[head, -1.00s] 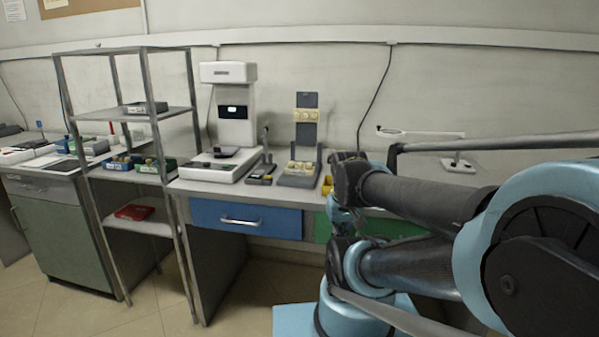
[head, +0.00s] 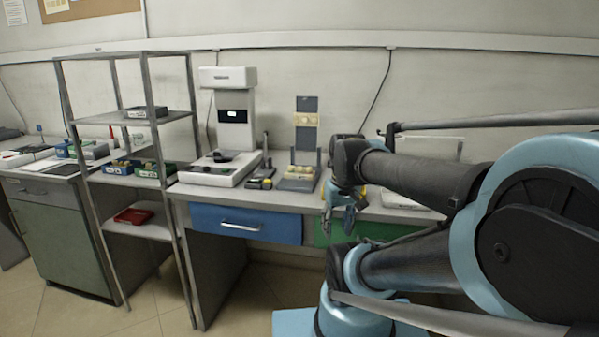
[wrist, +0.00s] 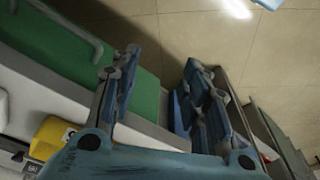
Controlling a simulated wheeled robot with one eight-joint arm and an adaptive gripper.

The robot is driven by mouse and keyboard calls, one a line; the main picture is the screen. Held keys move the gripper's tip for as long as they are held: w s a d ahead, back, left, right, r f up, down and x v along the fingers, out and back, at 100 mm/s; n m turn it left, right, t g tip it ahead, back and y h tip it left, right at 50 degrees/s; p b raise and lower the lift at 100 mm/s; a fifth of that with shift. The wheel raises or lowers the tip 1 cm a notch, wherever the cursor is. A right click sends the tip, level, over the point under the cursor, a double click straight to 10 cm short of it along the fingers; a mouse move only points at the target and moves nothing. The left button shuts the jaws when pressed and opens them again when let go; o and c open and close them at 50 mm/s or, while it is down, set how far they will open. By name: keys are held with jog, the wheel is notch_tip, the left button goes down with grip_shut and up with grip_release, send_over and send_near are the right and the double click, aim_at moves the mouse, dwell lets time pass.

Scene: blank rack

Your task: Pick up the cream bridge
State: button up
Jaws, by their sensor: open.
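Small cream pieces (head: 305,119) sit on the dark upright panel of a rack on the bench. More cream pieces (head: 300,171) lie on the rack's base. They are too small for me to tell which one is the cream bridge. My gripper (head: 338,222) hangs in front of the bench edge, to the right of the rack and apart from it. In the wrist view my gripper (wrist: 160,78) is open, with nothing between its fingers and no cream piece in sight.
A white machine (head: 233,120) stands left of the rack. A blue drawer (head: 245,223) and a green drawer (head: 325,232) are under the bench top. A yellow container (wrist: 54,136) lies close to my gripper in the wrist view. A metal shelf unit (head: 150,115) stands farther left.

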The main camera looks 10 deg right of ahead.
jog(key=w+a+r+n+g+y, duration=0.15)
jog(key=w+r+n, duration=0.45)
jog(key=w+r, duration=0.8)
jog(key=w+a+r+n, duration=0.3)
jog(key=w+r+n, duration=0.5)
jog(key=w, duration=1.1)
jog(key=m, duration=0.1)
send_over(303, 168)
notch_tip(303, 168, down, 10)
jog(key=shift+r, duration=0.1)
jog(key=f, duration=0.2)
jog(key=w+f, duration=0.1)
jog(key=shift+a+f, duration=0.45)
jog(key=shift+f, duration=0.6)
grip_shut()
